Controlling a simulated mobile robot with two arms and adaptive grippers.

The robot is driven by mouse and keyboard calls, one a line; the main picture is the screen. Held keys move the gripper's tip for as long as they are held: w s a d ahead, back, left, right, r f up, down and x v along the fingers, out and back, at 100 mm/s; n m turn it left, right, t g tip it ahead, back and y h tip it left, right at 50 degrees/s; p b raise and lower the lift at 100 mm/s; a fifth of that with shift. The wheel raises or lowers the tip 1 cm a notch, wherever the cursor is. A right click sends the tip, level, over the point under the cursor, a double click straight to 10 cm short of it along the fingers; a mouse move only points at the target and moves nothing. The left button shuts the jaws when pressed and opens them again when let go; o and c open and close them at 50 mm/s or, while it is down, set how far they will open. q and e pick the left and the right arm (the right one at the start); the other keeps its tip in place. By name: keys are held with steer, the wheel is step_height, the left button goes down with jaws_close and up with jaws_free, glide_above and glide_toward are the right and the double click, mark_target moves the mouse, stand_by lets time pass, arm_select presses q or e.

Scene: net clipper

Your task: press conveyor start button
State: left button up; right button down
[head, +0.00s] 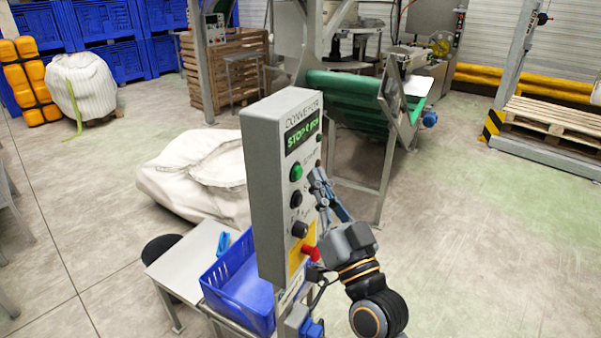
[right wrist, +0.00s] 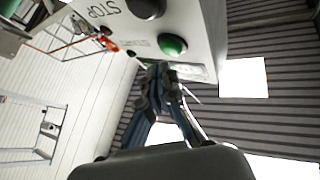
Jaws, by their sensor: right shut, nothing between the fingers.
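The grey conveyor control box (head: 262,190) stands upright in the middle of the head view, with a lit green display (head: 303,133) on its front. A green button (head: 297,172) sits below the display, with a black button (head: 296,198) under it. In the right wrist view the green button (right wrist: 172,45) is just beyond the fingertips, and the black button (right wrist: 146,6) is above left. My right gripper (head: 317,178) is shut and empty in front of the panel, near the green button. I cannot tell whether it touches the panel. My left gripper is not in view.
A black knob (head: 300,230) and a red mushroom button (head: 310,252) sit lower on the panel. A blue crate (head: 236,285) stands beside the box on the left. A green conveyor (head: 343,88) is behind. Open floor (head: 480,220) lies to the right.

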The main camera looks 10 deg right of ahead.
steer(key=shift+w+a, duration=0.1)
steer(key=shift+a, duration=0.05)
stand_by(0.4)
steer(key=shift+w+a, duration=0.15)
steer(key=shift+a, duration=0.05)
steer(key=shift+w+a+p, duration=0.3)
steer(key=shift+a, duration=0.05)
stand_by(0.8)
steer(key=shift+s+d, duration=0.1)
stand_by(0.3)
steer(key=shift+s+d, duration=0.5)
steer(key=shift+d, duration=0.05)
steer(key=shift+s+d, duration=0.8)
steer(key=shift+d, duration=0.2)
steer(key=shift+s+d, duration=0.75)
steer(key=shift+d, duration=0.2)
